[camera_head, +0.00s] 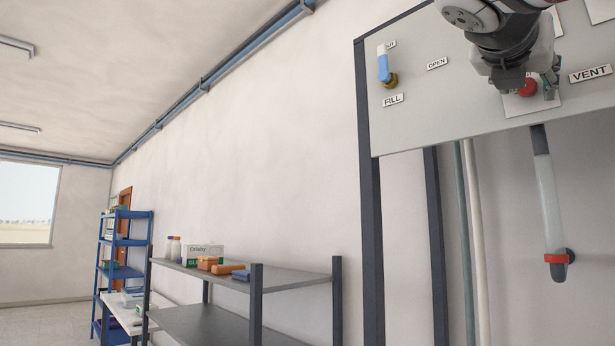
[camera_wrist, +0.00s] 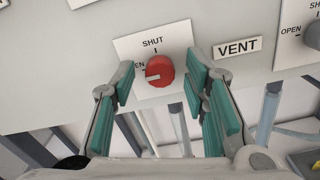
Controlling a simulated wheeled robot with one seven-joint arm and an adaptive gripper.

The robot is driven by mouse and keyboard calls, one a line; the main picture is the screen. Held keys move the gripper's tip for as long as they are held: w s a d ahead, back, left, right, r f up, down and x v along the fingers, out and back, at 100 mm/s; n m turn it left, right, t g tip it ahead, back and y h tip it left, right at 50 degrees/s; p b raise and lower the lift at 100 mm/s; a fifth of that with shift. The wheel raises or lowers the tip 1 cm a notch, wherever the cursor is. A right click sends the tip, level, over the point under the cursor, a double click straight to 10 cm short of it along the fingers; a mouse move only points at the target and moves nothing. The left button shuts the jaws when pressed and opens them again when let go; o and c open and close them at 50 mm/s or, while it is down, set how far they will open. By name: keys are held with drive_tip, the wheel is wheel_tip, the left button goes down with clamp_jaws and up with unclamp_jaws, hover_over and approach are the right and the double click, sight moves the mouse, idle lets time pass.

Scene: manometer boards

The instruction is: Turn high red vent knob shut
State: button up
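The red vent knob (camera_wrist: 159,70) sits on a white plate on the grey board, left of the VENT label (camera_wrist: 237,47). Its white pointer mark points left, towards the partly hidden OPEN word. The SHUT word (camera_wrist: 153,42) is above the knob. My gripper (camera_wrist: 161,76) is open, with one green-padded finger on each side of the knob. Gaps show between the knob and both fingers, so it is not gripped. In the head view the red knob (camera_head: 528,88) is partly covered by my gripper (camera_head: 540,86).
A blue-handled FILL lever (camera_head: 384,68) is at the board's left. Below the board hangs a clear tube with a red ring (camera_head: 558,258). Another knob (camera_wrist: 314,36) is at the wrist view's right edge. A grey shelf (camera_head: 290,279) stands left of the board (camera_head: 450,100).

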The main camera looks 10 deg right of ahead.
clamp_jaws()
drive_tip(key=shift+m, duration=0.3)
drive_tip(key=m, duration=0.3)
drive_tip(key=shift+m, duration=0.4)
drive_tip(key=m+b, duration=0.2)
drive_tip(key=m, duration=0.7)
drive_tip(key=shift+f, duration=0.1)
drive_tip(key=shift+m+b, duration=0.95)
drive_tip(key=shift+m, duration=1.35)
